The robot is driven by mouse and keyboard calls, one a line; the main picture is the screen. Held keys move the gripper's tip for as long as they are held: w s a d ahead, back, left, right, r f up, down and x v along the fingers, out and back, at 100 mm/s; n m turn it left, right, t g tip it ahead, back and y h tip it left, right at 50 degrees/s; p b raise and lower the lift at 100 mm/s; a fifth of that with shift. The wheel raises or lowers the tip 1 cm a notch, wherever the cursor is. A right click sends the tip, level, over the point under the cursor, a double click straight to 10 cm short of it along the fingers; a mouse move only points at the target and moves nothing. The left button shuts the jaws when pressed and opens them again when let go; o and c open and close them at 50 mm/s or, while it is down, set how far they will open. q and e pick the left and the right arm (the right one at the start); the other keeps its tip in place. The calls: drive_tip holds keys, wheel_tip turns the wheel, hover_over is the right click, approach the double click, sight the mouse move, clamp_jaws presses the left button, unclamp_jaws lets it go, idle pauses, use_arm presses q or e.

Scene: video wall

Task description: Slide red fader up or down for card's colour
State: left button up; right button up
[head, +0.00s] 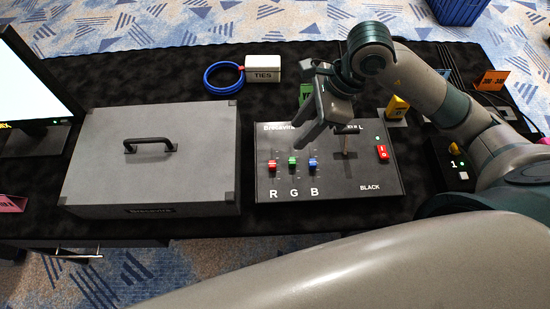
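A black control box (330,187) holds three faders in a row. The red fader (272,165) is leftmost, above the letter R. The green fader (292,161) and blue fader (313,163) stand to its right, above G and B. The red cap sits slightly lower than the other two. My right gripper (304,129) hangs over the box's back part, above and behind the faders, its two fingertips apart and empty. A green card (305,92) stands behind the box, partly hidden by the gripper. My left gripper is out of view.
A grey case (190,185) with a black handle stands left of the box. A T-handle (346,142) and red switch (382,152) are on the box's right.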

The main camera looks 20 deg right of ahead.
sight(273, 163)
drive_tip(key=p+x, duration=0.3)
drive_tip(key=x, duration=1.3)
drive_tip(key=shift+d, duration=0.1)
clamp_jaws()
